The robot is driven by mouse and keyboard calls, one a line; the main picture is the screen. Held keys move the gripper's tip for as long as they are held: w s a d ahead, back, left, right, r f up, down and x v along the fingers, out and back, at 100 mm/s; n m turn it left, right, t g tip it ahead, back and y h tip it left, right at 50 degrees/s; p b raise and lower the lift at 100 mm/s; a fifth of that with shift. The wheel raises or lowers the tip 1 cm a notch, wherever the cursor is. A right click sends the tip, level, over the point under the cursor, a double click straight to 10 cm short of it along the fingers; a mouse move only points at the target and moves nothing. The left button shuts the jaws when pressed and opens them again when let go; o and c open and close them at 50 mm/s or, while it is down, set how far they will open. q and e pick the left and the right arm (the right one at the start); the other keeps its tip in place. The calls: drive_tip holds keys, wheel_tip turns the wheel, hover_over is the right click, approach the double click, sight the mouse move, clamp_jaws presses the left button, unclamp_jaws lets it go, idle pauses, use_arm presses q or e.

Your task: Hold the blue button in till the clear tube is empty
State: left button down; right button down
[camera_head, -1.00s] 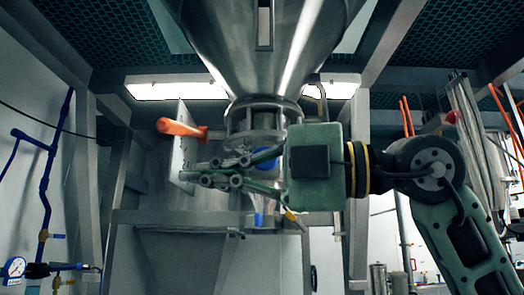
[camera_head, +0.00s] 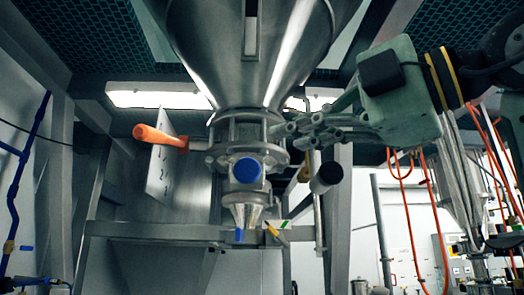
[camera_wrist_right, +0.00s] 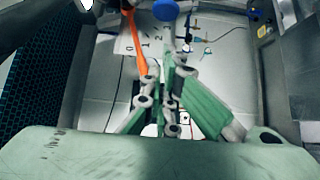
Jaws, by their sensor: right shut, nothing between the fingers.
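The round blue button (camera_head: 247,170) faces me on the metal fitting below the big steel hopper (camera_head: 250,60). It also shows at the top edge of the wrist view (camera_wrist_right: 166,10). Just above the button is a caged section (camera_head: 245,132) between flanges; I cannot tell whether it is the clear tube or what is inside. A pale cone-shaped spout (camera_head: 243,212) with a blue tip hangs below the button. My right gripper (camera_head: 282,130) is shut and empty, above and right of the button, apart from it, overlapping the flange's right side in view. My left gripper is not in view.
An orange handle (camera_head: 160,137) on a numbered plate (camera_head: 160,168) is to the left. A black-ended lever (camera_head: 326,177) hangs below my right gripper. A steel frame bar (camera_head: 150,232) crosses behind the spout. Orange hoses (camera_head: 405,180) hang at right.

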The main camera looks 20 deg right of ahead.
sight(236, 167)
drive_tip(key=d+p+x, duration=0.1)
drive_tip(key=p+x, duration=0.1)
drive_tip(key=x, duration=0.2)
drive_tip(key=w+p+x, duration=0.1)
drive_tip(key=x, duration=0.3)
drive_tip(key=d+p+x, duration=0.1)
drive_tip(key=p+x, duration=0.1)
drive_tip(key=x, duration=0.2)
drive_tip(key=shift+w+d+p, duration=0.2)
drive_tip(key=shift+w+p, duration=0.15)
drive_tip(key=shift+w, duration=0.05)
drive_tip(key=shift+a+f, duration=0.1)
drive_tip(key=shift+a, duration=0.1)
drive_tip(key=shift+w+d, duration=0.25)
drive_tip(key=shift+w, duration=0.35)
drive_tip(key=shift+w+d, duration=0.2)
drive_tip(key=shift+w, duration=0.35)
idle(5.0)
